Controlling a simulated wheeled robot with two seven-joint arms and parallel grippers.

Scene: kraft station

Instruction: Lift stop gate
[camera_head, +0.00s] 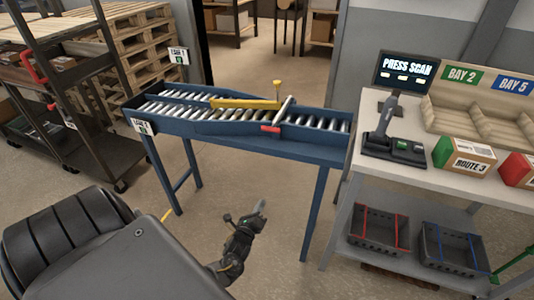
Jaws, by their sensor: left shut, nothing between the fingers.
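A blue roller conveyor (190,118) stands in the middle of the view. Across its rollers lies a slanted pale bar with a red end (270,128), which looks like the stop gate; it appears lowered, though its exact height is hard to tell. A yellow bar (240,103) runs along the rollers beside it, with a yellow knobbed post (277,92) near its right end. My left gripper (260,208) is shut and empty, in front of and below the conveyor, well apart from the gate. My right gripper is out of view.
At right, a bench (350,165) holds a scanner in its stand (380,135), a screen (405,70) and boxes (463,157). Crates (380,232) sit on its lower shelf. A dark rack (90,110) and pallets (135,40) stand at left. Floor before the conveyor is clear.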

